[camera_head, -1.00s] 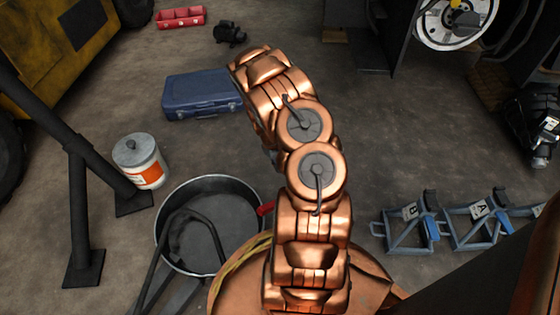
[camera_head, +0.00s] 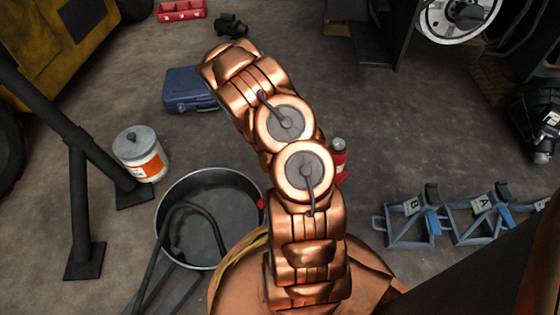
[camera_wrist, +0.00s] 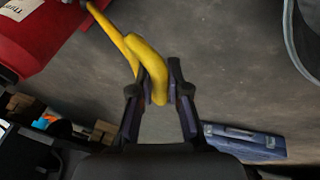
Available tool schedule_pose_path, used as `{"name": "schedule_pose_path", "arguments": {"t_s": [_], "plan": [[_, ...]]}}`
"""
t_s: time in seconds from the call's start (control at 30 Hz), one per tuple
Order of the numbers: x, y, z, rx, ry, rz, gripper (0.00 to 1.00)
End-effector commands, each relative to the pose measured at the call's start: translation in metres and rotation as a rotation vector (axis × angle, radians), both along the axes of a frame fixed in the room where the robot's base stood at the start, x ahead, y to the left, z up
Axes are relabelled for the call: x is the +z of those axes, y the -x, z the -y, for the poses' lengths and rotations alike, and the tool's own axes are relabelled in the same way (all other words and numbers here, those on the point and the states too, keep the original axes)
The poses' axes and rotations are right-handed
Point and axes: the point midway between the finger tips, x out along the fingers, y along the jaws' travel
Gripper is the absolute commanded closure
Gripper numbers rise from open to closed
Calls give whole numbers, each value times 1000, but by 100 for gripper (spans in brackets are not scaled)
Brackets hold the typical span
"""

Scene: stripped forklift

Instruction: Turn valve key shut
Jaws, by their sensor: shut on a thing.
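In the wrist view, a yellow bent lever, which I take as the valve key (camera_wrist: 151,72), runs from the top left down between my fingers. Its thick, rounded end lies between the two dark fingers of my gripper (camera_wrist: 155,88), which are shut on it. Its far end reaches up near a red container with a white label (camera_wrist: 30,35), and what it joins there is out of frame. In the head view my copper-coloured arm hides the gripper and the valve key.
A blue case (camera_head: 190,90) lies on the floor behind my arm. A black-rimmed pan (camera_head: 212,215) and a white bucket (camera_head: 140,155) stand left. A red bottle (camera_head: 339,160) shows right of my arm. Blue-grey stands (camera_head: 408,220) are at right.

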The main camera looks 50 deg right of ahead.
Motion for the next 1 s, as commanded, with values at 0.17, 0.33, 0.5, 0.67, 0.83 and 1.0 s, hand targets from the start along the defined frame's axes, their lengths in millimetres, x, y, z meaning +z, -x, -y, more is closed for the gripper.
{"name": "schedule_pose_path", "arguments": {"t_s": [0.17, 0.33, 0.5, 0.67, 0.83, 1.0], "plan": [[-1, -1, 0, -25, 21, 25, 100], [0, -2, 0, -33, 28, 33, 100], [0, -2, 0, -33, 28, 34, 100], [0, -2, 0, -34, 27, 33, 82], [0, -1, 0, -33, 27, 32, 65], [0, -1, 0, -32, 26, 31, 59]]}}
